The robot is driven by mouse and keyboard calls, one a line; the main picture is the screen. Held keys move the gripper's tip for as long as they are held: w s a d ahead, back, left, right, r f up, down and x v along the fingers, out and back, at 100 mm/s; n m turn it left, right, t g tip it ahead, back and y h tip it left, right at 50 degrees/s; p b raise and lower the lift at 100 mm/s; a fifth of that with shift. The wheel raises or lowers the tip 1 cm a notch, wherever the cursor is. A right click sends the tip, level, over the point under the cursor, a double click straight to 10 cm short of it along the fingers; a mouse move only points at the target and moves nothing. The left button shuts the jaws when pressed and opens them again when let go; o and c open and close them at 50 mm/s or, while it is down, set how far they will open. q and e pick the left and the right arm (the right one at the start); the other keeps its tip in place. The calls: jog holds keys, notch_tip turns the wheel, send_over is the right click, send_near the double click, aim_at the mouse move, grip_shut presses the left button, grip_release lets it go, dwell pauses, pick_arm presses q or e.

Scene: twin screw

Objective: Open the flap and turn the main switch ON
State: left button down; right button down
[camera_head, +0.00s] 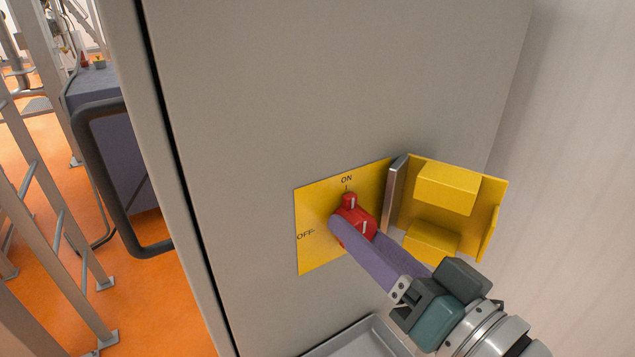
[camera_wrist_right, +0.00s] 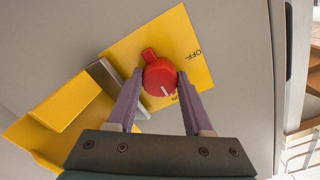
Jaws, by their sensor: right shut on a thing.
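The red switch knob (camera_head: 350,202) sits on a yellow plate (camera_head: 312,258) marked ON at the top and OFF at the left. Its white-marked upper end points toward ON. The yellow flap (camera_head: 448,188) stands open to the right of the plate, on a grey hinge. My right gripper (camera_head: 350,228) is shut on the knob, and its purple fingers hide part of it. In the right wrist view the knob (camera_wrist_right: 160,76) is between the two fingertips (camera_wrist_right: 160,84), with the open flap (camera_wrist_right: 68,103) at the left. My left gripper is not in view.
The plate is on a large grey cabinet door (camera_head: 250,90). A grey tray (camera_head: 350,338) is below the switch. A dark bar handle (camera_head: 108,200) and metal railings (camera_head: 50,215) stand at the left over an orange floor. A pale wall is at the right.

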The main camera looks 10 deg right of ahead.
dwell(0.4)
jog(key=shift+c, duration=1.4)
grip_release()
jog(key=shift+s, duration=0.1)
jog(key=b+v, duration=0.1)
jog(key=v, duration=0.8)
jog(key=shift+s+d, duration=0.15)
jog(key=shift+s, duration=0.2)
